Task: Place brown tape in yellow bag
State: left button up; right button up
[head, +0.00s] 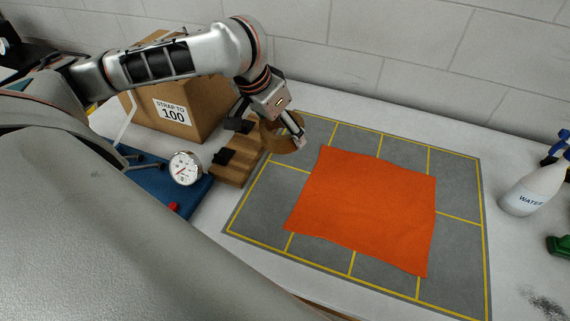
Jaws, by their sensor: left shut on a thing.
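The brown tape (284,146) is a roll held by my left gripper (271,132), above the far left edge of the grey mat. The gripper is shut on it and partly covers it. I cannot tell whether the tape touches the surface below. No yellow bag shows in the head view. My right gripper is not in view.
An orange cloth (365,208) lies on the grey mat (465,195) with yellow lines. A wooden block (238,161), a gauge (185,168) on a blue base and a cardboard box (180,105) stand left. A water spray bottle (530,190) stands right.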

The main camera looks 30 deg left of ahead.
pick_arm(q)
notch_tip(320, 180, down, 8)
jog(key=shift+r+b, duration=0.1)
jog(key=shift+b, duration=0.55)
jog(key=shift+f, duration=0.85)
notch_tip(320, 180, down, 3)
jog(key=shift+f+b, duration=0.2)
jog(key=shift+b, duration=0.45)
jog(key=shift+f, duration=0.3)
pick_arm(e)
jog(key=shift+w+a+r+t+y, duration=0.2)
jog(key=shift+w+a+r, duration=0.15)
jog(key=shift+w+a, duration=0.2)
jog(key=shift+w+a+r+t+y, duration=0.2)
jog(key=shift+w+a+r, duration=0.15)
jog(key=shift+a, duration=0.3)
